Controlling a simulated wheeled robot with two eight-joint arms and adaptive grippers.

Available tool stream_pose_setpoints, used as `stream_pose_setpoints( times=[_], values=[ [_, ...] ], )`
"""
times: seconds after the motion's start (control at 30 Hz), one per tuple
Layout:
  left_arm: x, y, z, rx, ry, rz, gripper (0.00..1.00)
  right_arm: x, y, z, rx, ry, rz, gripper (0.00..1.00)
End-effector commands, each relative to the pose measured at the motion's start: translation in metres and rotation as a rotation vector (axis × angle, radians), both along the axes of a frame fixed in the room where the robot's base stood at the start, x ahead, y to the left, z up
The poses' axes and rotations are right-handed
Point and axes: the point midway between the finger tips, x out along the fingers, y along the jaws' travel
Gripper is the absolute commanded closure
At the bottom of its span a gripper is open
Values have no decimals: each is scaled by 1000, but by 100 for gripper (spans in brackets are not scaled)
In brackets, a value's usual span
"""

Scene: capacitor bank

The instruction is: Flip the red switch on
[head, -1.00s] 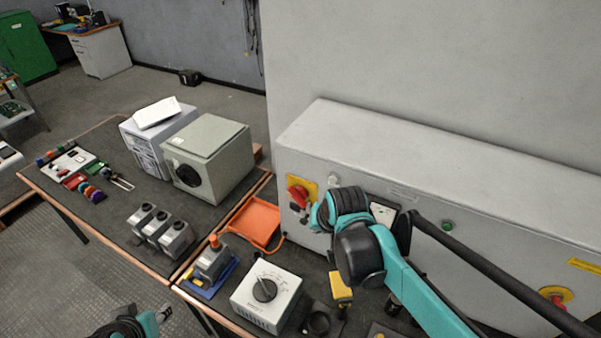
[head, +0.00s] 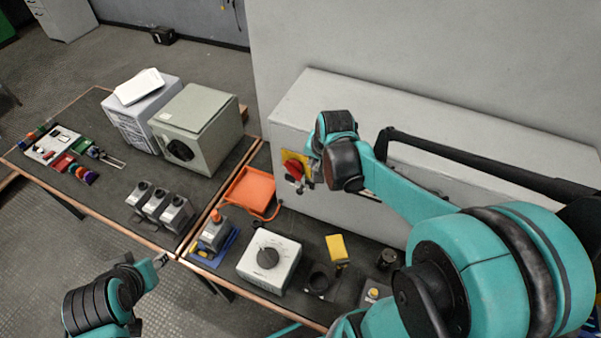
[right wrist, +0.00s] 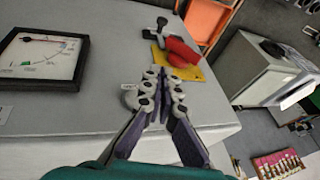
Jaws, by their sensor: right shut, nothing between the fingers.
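The red switch (head: 294,169) is a rotary handle on a yellow plate at the left end of the grey cabinet's front (head: 345,217). In the right wrist view the red switch (right wrist: 183,52) lies just beyond my right fingertips, its yellow plate (right wrist: 198,70) partly behind them. My right gripper (right wrist: 168,78) is shut and empty, pointing at the switch; whether it touches the handle I cannot tell. In the head view my right wrist hides most of that gripper. My left gripper (head: 160,262) is low at the left, away from the cabinet, its fingers too small to judge.
A dial gauge (right wrist: 40,55) is beside the switch on the cabinet face. An orange tray (head: 250,190), a white dial box (head: 270,262) and a yellow item (head: 336,247) are on the bench below. Grey boxes (head: 200,130) stand to the left.

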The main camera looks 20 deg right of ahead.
Motion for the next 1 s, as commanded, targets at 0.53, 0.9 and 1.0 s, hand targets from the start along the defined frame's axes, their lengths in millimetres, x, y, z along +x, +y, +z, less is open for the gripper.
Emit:
stream_pose_setpoints(
  times=[0.53, 0.9, 1.0],
  values=[
    [0, 0, -20, 0, 0, 0, 60, 44, 0, -95, -1, -1, 3, 100],
    [0, 0, -22, 0, 0, 0, 60, 59, 15, -115, -1, 0, 2, 100],
    [0, 0, -22, 0, 0, 0, 60, 59, 15, -115, 0, 0, 1, 100]
  ],
)
